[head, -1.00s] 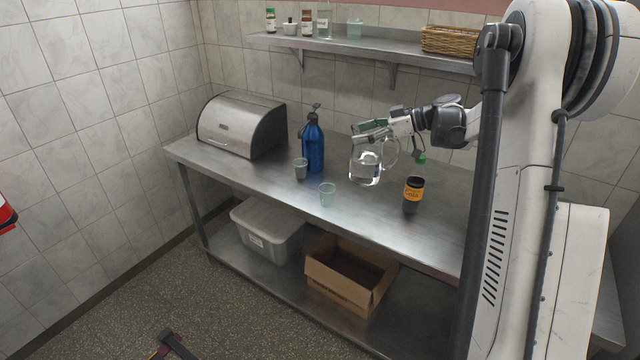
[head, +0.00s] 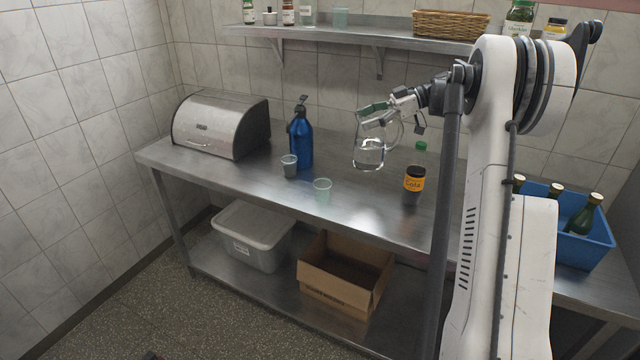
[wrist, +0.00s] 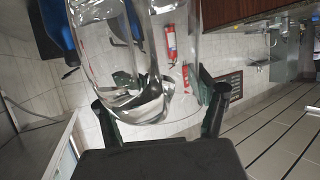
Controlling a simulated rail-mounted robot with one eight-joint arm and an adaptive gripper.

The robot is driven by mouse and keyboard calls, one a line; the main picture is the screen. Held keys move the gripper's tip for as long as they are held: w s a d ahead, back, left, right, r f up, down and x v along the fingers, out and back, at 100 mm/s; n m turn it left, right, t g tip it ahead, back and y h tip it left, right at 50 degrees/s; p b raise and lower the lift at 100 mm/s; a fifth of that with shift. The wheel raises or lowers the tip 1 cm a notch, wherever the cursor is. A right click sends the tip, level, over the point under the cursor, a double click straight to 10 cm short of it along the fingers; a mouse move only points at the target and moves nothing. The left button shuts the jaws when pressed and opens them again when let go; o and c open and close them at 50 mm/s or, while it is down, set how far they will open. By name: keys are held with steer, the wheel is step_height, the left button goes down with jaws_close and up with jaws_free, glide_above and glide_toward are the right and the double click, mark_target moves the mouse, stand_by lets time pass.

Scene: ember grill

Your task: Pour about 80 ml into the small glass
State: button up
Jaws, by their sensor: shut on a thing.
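My gripper (head: 376,115) is shut on a clear glass jug (head: 368,155) and holds it above the steel table. The jug looks somewhat tilted; clear liquid shows inside it in the wrist view (wrist: 150,95). In that view my fingers (wrist: 160,118) stand either side of the jug. A small pale green glass (head: 323,190) stands upright on the table near the front edge, left of and below the jug in the picture, apart from it. Its contents cannot be made out.
A blue bottle (head: 301,140) stands behind the grey cup, and a steel bread bin (head: 222,125) is at the left. A dark jar with an orange label (head: 413,185) and a green-capped bottle (head: 421,147) stand right of the jug. A blue crate (head: 588,248) holds green bottles.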

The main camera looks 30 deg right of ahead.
steer(key=shift+a, duration=0.1)
steer(key=shift+w+a+f+g+h+p, duration=0.1)
steer(key=shift+a+f+g+h+p, duration=0.15)
steer(key=shift+f, duration=0.2)
steer(key=shift+w+a+f+g+h+p, duration=0.15)
steer(key=shift+a+f+h, duration=0.1)
steer(key=shift+f+h, duration=0.15)
steer(key=w+a+f+g+h+p, duration=0.1)
steer(key=a+f+h, duration=0.1)
steer(key=f+h, duration=0.2)
steer(key=w+a+f+g+h, duration=0.1)
steer(key=a+f+g+h, duration=0.1)
steer(key=f, duration=0.8)
steer(key=a+h, duration=0.1)
steer(key=h, duration=0.1)
steer(key=shift+f+g+h+p, duration=0.15)
steer(key=shift+g+h+p, duration=0.15)
steer(key=shift+h+p, duration=0.05)
steer(key=shift+w+a+r+g+h+p, duration=0.1)
steer(key=shift+a+r+g+h+p, duration=0.1)
steer(key=shift+g+h+p, duration=0.35)
steer(key=shift+w+a+r+g+h+p, duration=0.15)
steer(key=shift+r+g+h+p, duration=0.1)
steer(key=shift+h+p, duration=0.55)
stand_by(2.4)
steer(key=shift+s, duration=0.1)
